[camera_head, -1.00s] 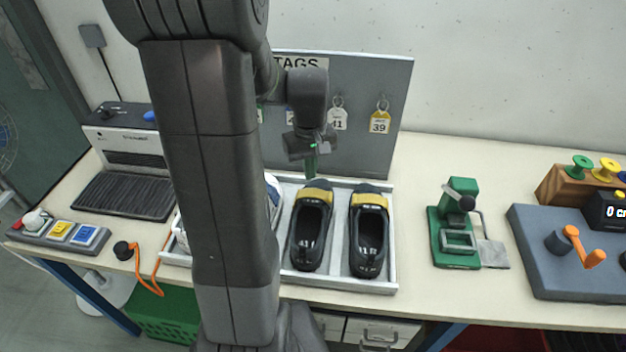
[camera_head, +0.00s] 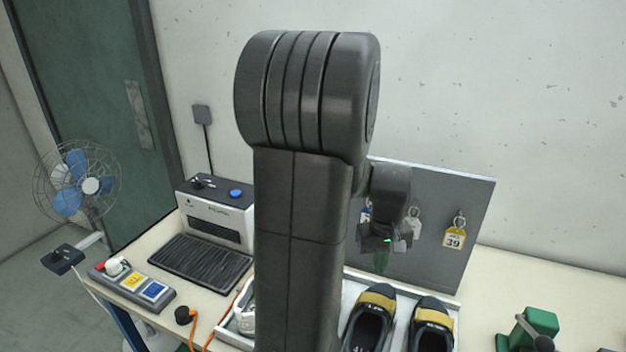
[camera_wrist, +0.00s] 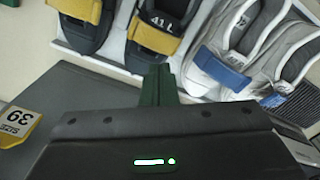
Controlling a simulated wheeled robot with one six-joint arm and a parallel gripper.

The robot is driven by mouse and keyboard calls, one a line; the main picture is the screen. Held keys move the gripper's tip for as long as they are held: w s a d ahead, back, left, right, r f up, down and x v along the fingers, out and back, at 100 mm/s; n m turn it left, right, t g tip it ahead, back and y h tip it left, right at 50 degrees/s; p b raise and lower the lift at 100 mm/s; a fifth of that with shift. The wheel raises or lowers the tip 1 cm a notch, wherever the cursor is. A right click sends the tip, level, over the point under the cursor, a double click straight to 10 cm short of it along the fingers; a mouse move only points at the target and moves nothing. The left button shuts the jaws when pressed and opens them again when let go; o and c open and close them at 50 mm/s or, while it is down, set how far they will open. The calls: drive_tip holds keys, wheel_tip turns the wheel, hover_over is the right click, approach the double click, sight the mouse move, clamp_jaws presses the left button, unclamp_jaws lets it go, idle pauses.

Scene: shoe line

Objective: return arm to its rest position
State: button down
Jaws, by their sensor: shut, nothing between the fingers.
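My gripper (camera_head: 382,262) hangs from my dark arm in front of the grey tag board, above the back of the shoe tray. Its green fingers are together and hold nothing; in the wrist view the shut fingers (camera_wrist: 158,86) point towards the shoes below. My own arm covers the middle of the head view and hides part of the tray and board.
The white tray (camera_head: 464,308) holds black shoes with yellow bands (camera_head: 372,316) and grey-white shoes with blue bands (camera_wrist: 232,62). The tag board (camera_head: 476,205) carries a yellow 39 tag (camera_head: 454,238). A green device (camera_head: 538,322) stands right. A heater-like machine (camera_head: 216,215) and fan (camera_head: 75,184) are left.

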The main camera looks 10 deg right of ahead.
sight(374, 298)
wheel_tip(374, 298, down, 8)
drive_tip(key=b, duration=0.6)
drive_tip(key=shift+f, duration=0.25)
drive_tip(key=shift+r, duration=0.2)
drive_tip(key=shift+r, duration=0.1)
